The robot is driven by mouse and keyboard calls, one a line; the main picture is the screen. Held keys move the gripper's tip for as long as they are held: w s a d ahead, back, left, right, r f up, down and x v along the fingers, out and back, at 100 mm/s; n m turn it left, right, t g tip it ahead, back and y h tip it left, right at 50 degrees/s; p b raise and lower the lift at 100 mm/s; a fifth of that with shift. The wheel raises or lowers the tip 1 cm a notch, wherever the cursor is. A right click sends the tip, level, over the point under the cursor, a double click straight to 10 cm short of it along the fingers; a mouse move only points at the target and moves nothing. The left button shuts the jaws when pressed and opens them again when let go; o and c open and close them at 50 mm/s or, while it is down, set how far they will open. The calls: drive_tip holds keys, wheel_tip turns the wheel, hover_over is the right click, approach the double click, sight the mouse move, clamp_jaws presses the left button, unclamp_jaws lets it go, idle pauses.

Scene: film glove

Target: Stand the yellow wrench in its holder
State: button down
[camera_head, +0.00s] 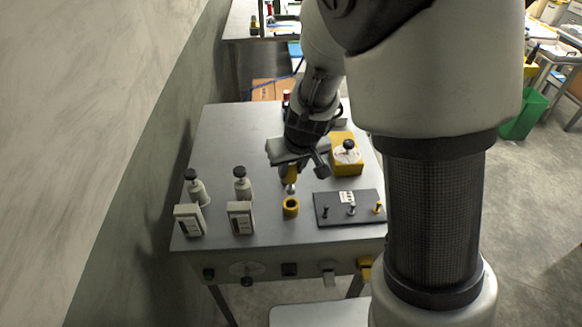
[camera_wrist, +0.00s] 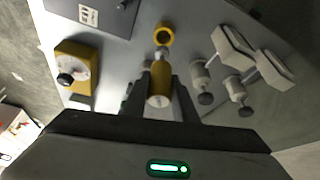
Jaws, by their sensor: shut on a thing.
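The yellow wrench (camera_head: 291,175) is in my gripper (camera_head: 296,170), its grey tip pointing down. In the wrist view the wrench (camera_wrist: 160,80) sits between the two fingers of my gripper (camera_wrist: 161,92), which is shut on its yellow handle. The holder, a yellow ring (camera_head: 291,206), stands on the grey table just in front of and below the wrench tip. In the wrist view the yellow ring (camera_wrist: 164,34) lies just beyond the tip, with its dark opening showing. The wrench looks apart from the ring; its exact height above the table is hard to tell.
A dark board with pegs (camera_head: 335,208) lies right of the ring. A yellow box with a black knob (camera_head: 346,160) stands behind the board. Two white knobbed posts (camera_head: 242,185) and two white switch boxes (camera_head: 240,217) stand at left. The grey table (camera_head: 225,135) is bare at back left.

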sight(291, 188)
drive_tip(key=shift+f+b, duration=1.6)
drive_tip(key=shift+f, duration=0.4)
drive_tip(key=shift+f+b, duration=2.05)
drive_tip(key=shift+b, duration=0.2)
drive_tip(key=c, duration=1.4)
unclamp_jaws()
drive_tip(key=shift+o, duration=0.2)
drive_tip(key=p+v, duration=0.4)
drive_tip(key=v, duration=1.3)
drive_tip(key=shift+s+r+p, duration=0.15)
drive_tip(key=shift+r+p, duration=0.05)
drive_tip(key=shift+p, duration=0.15)
drive_tip(key=s+d+r+m, duration=0.1)
drive_tip(key=s+d+r, duration=0.3)
drive_tip(key=s, duration=0.3)
drive_tip(key=s+d+r+m+t+h+p, duration=0.1)
drive_tip(key=s+d+r+m, duration=0.1)
drive_tip(key=s+r, duration=0.3)
drive_tip(key=s+d, duration=0.1)
drive_tip(key=s, duration=0.1)
drive_tip(key=shift+s+d+r, duration=0.3)
drive_tip(key=shift+d+r, duration=0.05)
drive_tip(key=shift+d, duration=0.05)
